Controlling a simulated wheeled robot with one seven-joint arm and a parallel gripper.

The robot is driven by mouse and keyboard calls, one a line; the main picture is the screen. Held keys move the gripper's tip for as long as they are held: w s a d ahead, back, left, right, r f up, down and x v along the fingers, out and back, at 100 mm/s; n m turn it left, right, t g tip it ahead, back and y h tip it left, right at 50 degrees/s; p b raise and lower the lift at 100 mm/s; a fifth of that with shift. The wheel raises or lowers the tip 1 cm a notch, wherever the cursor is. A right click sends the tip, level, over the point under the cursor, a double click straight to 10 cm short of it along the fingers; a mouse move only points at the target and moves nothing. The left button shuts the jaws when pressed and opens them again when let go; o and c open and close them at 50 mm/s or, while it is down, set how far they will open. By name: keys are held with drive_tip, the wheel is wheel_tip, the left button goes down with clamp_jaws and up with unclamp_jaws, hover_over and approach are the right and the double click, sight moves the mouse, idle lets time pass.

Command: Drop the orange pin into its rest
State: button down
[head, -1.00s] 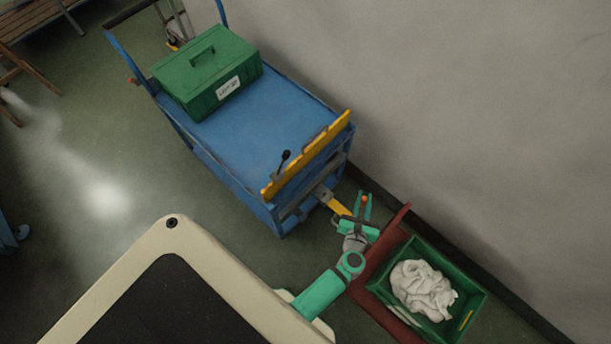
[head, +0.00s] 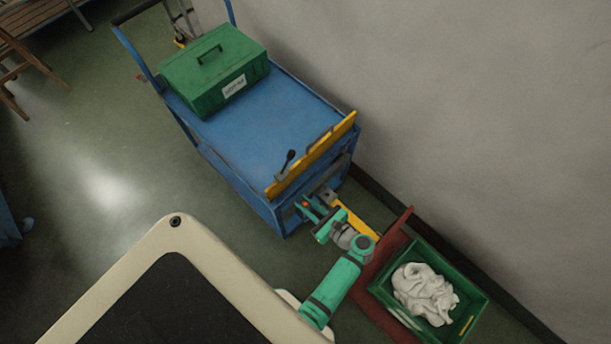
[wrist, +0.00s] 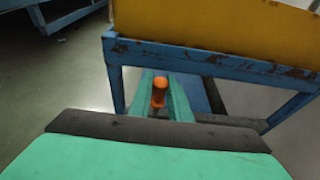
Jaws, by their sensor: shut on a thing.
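The orange pin (wrist: 159,92) stands between the two green fingers of my gripper (wrist: 160,80) in the wrist view. My gripper is shut on it. In the head view, the pin (head: 305,203) shows as a small orange spot at the gripper (head: 307,208), close to the near end of the blue cart (head: 262,128). A grey bracket (head: 327,193) with a yellow bar (head: 356,220) sticks out from that end, just right of my gripper. I cannot make out which part is the pin's rest.
A yellow board (head: 325,145) with a black-knobbed lever (head: 289,158) edges the cart top. A green box (head: 213,75) sits on the cart's far end. A dark red board (head: 392,250) and a green crate (head: 482,297) holding white cloth (head: 424,293) lie to the right, near the wall.

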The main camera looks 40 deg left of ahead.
wheel_tip(320, 180, down, 12)
drive_tip(key=shift+r, duration=0.15)
idle(2.5)
idle(0.3)
drive_tip(key=c, duration=1.6)
unclamp_jaws()
drive_tip(key=shift+o, duration=0.2)
drive_tip(key=v, duration=1.1)
